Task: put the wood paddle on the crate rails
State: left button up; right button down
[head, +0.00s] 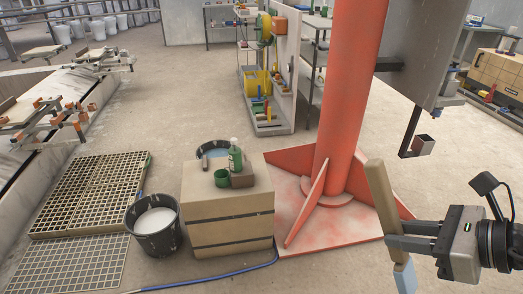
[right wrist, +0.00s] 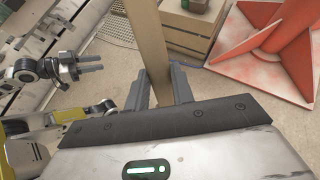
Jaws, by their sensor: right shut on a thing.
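The wood paddle (head: 379,195) is a long tan bar with a pale blue lower end. My right gripper (head: 409,236) is shut on it and holds it in the air at the right, tilted slightly. In the right wrist view, the paddle (right wrist: 148,40) runs up from between the fingers. A wooden crate (head: 228,222) with dark bands stands on the floor left of the gripper, well apart from it. I cannot clearly make out rails on the crate. My left gripper (right wrist: 89,63) shows small at the left of the right wrist view; its opening is unclear.
A green bottle (head: 235,158), a green cup (head: 221,178) and a dark block (head: 242,179) are on the crate top. A black bucket (head: 153,224) stands left of it. An orange column (head: 346,90) with a finned base stands between the crate and my right gripper.

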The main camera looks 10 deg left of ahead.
aim_at(224, 159)
jog(key=u, duration=1.2)
jog(key=i, duration=2.15)
